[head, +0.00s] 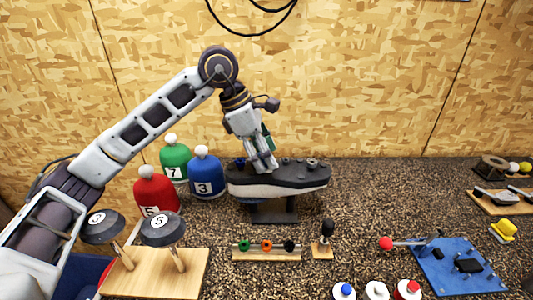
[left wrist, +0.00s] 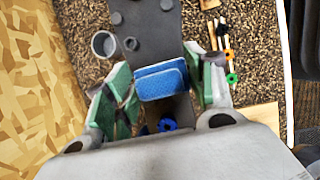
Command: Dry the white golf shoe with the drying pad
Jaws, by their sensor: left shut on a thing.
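The golf shoe (head: 290,190) is mounted sole up on a dark stand (head: 275,211), with its white side showing and its dark, studded sole on top. Its sole also shows in the left wrist view (left wrist: 150,30). My left gripper (head: 262,166) reaches down to the sole, left of its middle. In the left wrist view its green-padded fingers are on either side of a blue pad (left wrist: 161,82), which they hold over the sole. Whether the pad touches the sole is hard to tell. In the head view the fingers mostly hide the pad. My right gripper is not seen.
Red (head: 155,190), green (head: 174,160) and blue (head: 206,172) numbered headcovers stand left of the shoe. Club heads (head: 162,229) rise from a wooden block in front. A ring rack (head: 266,255) lies before the stand. A blue board (head: 455,268) with a red-knobbed lever is right.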

